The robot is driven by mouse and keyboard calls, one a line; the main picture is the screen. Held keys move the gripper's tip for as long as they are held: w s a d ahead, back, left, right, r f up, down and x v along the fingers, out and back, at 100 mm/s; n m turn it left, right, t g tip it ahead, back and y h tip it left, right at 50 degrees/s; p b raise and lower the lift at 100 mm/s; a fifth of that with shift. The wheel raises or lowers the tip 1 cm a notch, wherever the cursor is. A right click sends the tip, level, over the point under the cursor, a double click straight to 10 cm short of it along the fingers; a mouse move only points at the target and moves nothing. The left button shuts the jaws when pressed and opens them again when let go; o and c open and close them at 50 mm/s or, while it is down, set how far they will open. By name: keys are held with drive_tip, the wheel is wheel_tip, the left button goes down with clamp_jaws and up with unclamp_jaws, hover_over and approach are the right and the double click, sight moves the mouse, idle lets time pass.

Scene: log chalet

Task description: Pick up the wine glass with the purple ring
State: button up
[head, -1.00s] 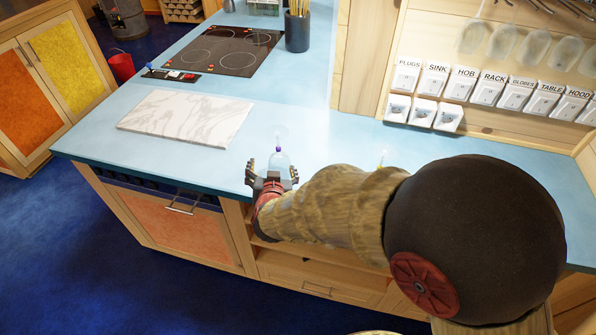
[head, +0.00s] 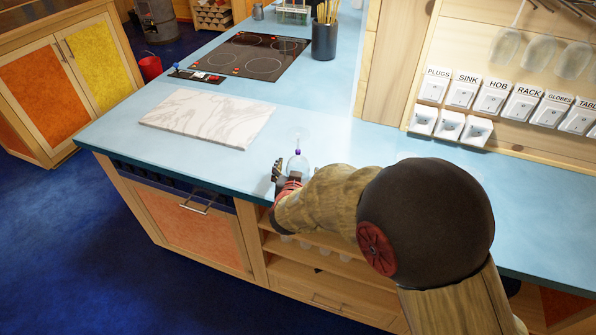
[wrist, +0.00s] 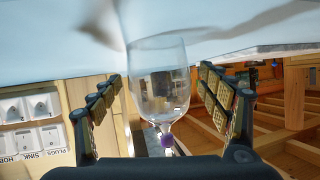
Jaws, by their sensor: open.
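The wine glass with the purple ring (head: 297,153) stands upside down on the blue counter, bowl down and foot up. In the wrist view, the clear bowl (wrist: 160,75) is between my fingers, with the purple ring (wrist: 167,140) on the stem below it in the picture. My gripper (head: 287,172) is at the glass, near the counter's front edge. Its two fingers are spread, one on each side of the bowl, with visible gaps. In the head view, my wrist and arm hide part of the gripper and the lower bowl.
A marble board (head: 207,117) lies left of the glass. The hob (head: 250,54) and a dark utensil pot (head: 325,40) are further back. Labelled white switches (head: 495,95) line the wall at right. Counter behind the glass is clear. Open shelves (head: 315,260) are below the front edge.

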drive_tip(key=shift+c, duration=0.2)
drive_tip(key=c, duration=1)
drive_tip(key=shift+r, duration=0.1)
